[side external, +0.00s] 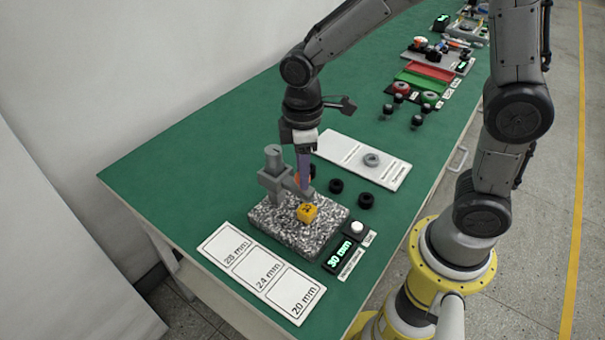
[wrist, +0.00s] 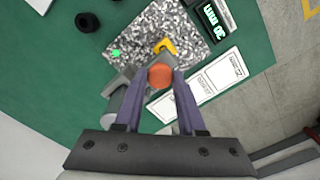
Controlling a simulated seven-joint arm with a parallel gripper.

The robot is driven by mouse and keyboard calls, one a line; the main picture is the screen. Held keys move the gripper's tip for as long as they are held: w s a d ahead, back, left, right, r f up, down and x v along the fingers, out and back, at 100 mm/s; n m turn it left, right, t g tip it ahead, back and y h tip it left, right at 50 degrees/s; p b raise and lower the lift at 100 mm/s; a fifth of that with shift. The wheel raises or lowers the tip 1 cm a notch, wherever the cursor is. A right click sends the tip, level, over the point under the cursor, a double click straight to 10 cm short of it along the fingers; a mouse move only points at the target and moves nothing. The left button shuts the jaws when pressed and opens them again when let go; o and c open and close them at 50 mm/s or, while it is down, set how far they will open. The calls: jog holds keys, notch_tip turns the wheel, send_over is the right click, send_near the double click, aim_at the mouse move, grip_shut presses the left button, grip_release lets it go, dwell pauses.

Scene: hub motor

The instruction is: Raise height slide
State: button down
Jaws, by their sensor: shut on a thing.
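The height gauge has a grey column (side external: 272,165) on a speckled granite base (side external: 285,228). Its height slide (side external: 292,186) reaches out from the column towards a yellow block (side external: 307,212) on the base. My gripper (side external: 306,182) points down at the slide. In the wrist view my gripper (wrist: 160,80) is shut on the slide's round orange knob (wrist: 160,76), one finger on each side. The yellow block (wrist: 165,46) shows just beyond the knob. My fingers hide part of the slide, and any gap between slide and block cannot be told.
A display (side external: 341,252) reads 30 mm, beside a white button (side external: 357,227). A card marked 28, 24 and 20 mm (side external: 262,272) lies in front. Black rings (side external: 366,201) and a white board with a grey ring (side external: 347,163) lie close by. The left of the green table is clear.

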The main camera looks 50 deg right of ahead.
jog(key=c, duration=0.5)
grip_release()
notch_tip(320, 180, up, 14)
jog(key=shift+f, duration=0.1)
